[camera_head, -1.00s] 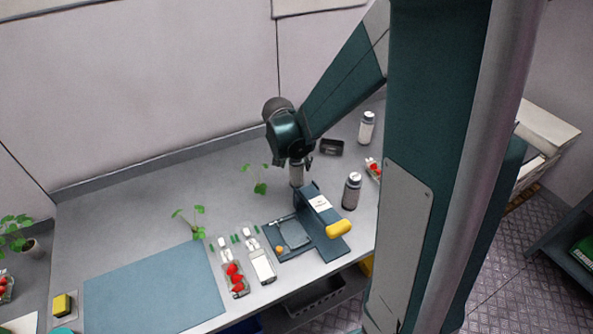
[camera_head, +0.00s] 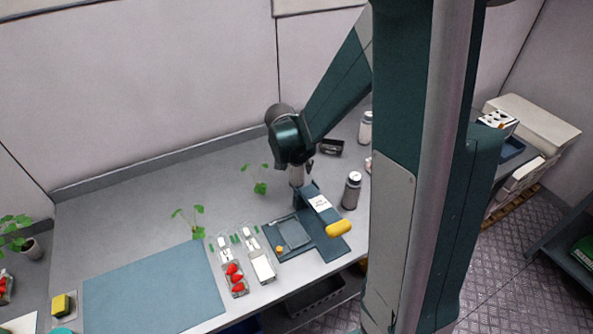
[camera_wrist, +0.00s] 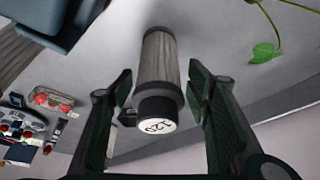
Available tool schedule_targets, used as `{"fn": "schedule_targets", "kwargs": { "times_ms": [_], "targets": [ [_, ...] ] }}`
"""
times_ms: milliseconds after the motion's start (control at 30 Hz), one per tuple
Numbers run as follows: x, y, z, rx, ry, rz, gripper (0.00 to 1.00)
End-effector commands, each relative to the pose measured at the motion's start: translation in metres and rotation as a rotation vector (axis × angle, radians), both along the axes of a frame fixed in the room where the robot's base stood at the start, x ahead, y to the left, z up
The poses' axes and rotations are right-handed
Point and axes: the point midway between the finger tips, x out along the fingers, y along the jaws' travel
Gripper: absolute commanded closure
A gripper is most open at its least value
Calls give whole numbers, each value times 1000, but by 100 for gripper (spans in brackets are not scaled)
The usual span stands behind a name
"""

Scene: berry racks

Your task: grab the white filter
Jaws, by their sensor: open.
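A grey cylinder (camera_wrist: 160,62) with a dark collar and a white end face (camera_wrist: 158,126) marked with black digits stands between the fingers of my gripper (camera_wrist: 160,85) in the wrist view. It seems to be the filter. The fingers are open, one on each side, with a visible gap to the cylinder on both sides. In the head view the cylinder (camera_head: 297,177) shows below my gripper (camera_head: 303,166), behind the dark blue press (camera_head: 292,233). Its lower part is hidden there.
The press with a yellow handle (camera_head: 339,228) stands close in front. A grey bottle (camera_head: 351,190) stands to the right, another bottle (camera_head: 366,127) farther back. Seedlings (camera_head: 260,180) and strawberry trays (camera_head: 236,279) are to the left. A blue mat (camera_head: 150,290) leaves free room.

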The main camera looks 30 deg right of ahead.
Motion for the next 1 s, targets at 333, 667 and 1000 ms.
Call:
{"fn": "schedule_targets", "kwargs": {
  "times_ms": [333,667,1000],
  "targets": [
    [3,-7,-27,0,0,-1,51],
    [8,-13,-47,0,0,-1,51],
    [9,-14,-47,0,0,0,51]
  ]
}}
